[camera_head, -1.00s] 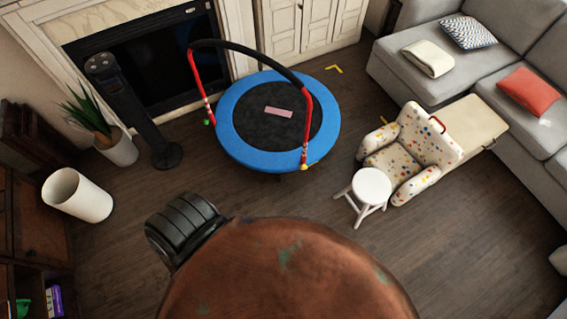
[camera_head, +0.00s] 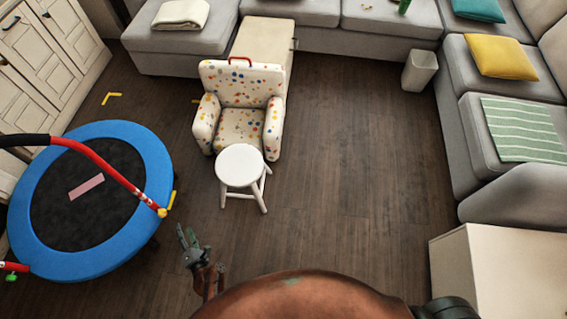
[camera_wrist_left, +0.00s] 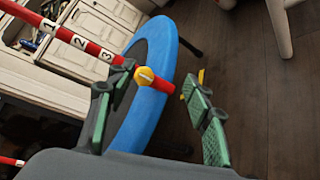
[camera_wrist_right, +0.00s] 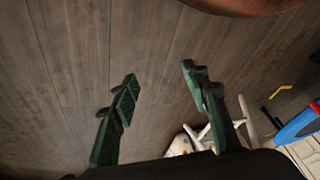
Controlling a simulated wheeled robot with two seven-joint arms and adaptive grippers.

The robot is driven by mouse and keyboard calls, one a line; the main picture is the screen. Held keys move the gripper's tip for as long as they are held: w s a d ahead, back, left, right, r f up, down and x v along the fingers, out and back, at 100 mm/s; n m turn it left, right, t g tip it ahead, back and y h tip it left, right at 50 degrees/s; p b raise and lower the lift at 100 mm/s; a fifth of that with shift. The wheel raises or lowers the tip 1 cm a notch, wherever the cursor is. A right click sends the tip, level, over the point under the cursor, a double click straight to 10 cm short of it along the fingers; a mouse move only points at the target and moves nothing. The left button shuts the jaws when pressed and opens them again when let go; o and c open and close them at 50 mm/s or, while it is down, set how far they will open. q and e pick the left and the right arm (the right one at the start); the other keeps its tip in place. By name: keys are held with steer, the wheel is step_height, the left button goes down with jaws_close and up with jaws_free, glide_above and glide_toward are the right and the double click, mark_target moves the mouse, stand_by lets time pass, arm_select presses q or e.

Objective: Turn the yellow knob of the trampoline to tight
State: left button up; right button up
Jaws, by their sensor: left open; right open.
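The trampoline has a blue rim (camera_head: 150,165) and a dark mat, and stands at the left of the head view. Its yellow knob (camera_head: 162,212) sits at the lower end of the red handrail. My left gripper (camera_head: 187,238) is open and empty just below and right of the knob in the head view. The red rail there carries the numbers 1, 2 and 3. My right gripper (camera_wrist_right: 158,75) is open and empty above bare floor; the head view hides its fingers.
A white stool (camera_head: 240,165) and a spotted armchair (camera_head: 240,105) stand right of the trampoline. Grey sofas (camera_head: 480,120) line the back and right. A pale cabinet (camera_head: 490,275) is at lower right. The dark floor in the middle is clear.

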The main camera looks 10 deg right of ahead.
mark_target(164, 215)
arm_select(q)
steer(key=w+a+f+n+y+b, duration=0.1)
steer(key=w+a+n+y+b, duration=0.1)
steer(key=w+a+n+b, duration=0.1)
steer(key=w+a+f+n+g+y+b, duration=0.1)
steer(key=w+a+n+y+b, duration=0.2)
steer(key=n, duration=0.4)
steer(key=w+a+f+n+y+b, duration=0.2)
steer(key=w+a+n+b, duration=0.1)
steer(key=w+n+b, duration=0.2)
steer(key=shift+a+n+b, duration=0.2)
steer(key=shift+n+b, duration=0.2)
steer(key=shift+b, duration=0.4)
steer(key=shift+w+a, duration=0.35)
steer(key=shift+a, duration=0.1)
steer(key=shift+r, duration=0.1)
arm_select(e)
steer(key=w+a, duration=0.1)
steer(key=w+t, duration=0.1)
steer(key=w, duration=0.1)
steer(key=w+a+f+t+y, duration=0.1)
steer(key=w, duration=0.1)
steer(key=shift+a+f, duration=0.1)
steer(key=shift+a, duration=0.2)
arm_select(q)
steer(key=shift+c, duration=0.6)
steer(key=c, duration=1)
steer(key=shift+c, duration=0.2)
